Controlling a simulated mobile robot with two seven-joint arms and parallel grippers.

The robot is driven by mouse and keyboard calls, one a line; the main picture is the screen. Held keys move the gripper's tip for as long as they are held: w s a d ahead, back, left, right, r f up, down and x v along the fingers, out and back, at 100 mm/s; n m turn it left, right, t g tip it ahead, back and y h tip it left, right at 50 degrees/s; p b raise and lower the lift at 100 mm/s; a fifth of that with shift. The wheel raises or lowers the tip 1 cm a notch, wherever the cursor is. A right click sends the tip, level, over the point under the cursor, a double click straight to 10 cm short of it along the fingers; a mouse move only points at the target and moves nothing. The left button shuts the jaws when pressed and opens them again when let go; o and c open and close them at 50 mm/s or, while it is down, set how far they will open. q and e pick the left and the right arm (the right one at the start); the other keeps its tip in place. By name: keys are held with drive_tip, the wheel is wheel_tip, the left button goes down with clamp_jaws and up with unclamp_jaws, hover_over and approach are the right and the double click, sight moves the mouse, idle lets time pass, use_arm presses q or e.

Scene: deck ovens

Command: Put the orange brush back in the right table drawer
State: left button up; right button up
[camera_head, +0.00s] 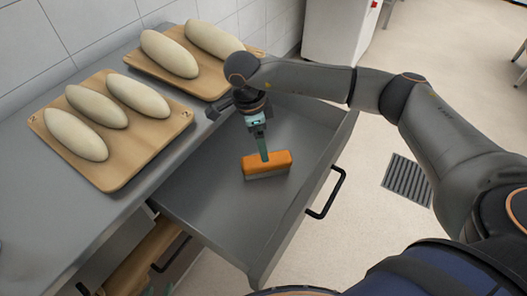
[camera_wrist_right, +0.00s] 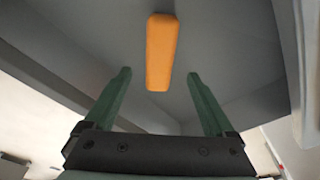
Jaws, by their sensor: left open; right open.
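The orange brush (camera_head: 267,161), an orange block with a pale grey underside, sits in the open grey table drawer (camera_head: 210,205), on its floor. In the right wrist view the brush (camera_wrist_right: 161,50) shows beyond and between the fingertips, with space on both sides. My right gripper (camera_head: 263,156) reaches down into the drawer over the brush. It is open and empty, and its two green fingers are apart in the right wrist view (camera_wrist_right: 159,76).
Two wooden boards with dough loaves (camera_head: 104,122) (camera_head: 170,53) lie on the grey table top (camera_head: 40,200) left of and behind the drawer. The drawer's black handle (camera_head: 328,196) faces right. The drawer floor around the brush is clear. A floor grate (camera_head: 408,180) lies at the right.

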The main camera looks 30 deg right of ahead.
drive_tip(key=shift+a+r, duration=0.2)
drive_tip(key=shift+r, duration=0.9)
drive_tip(key=shift+a+r, duration=0.15)
drive_tip(key=shift+r, duration=0.9)
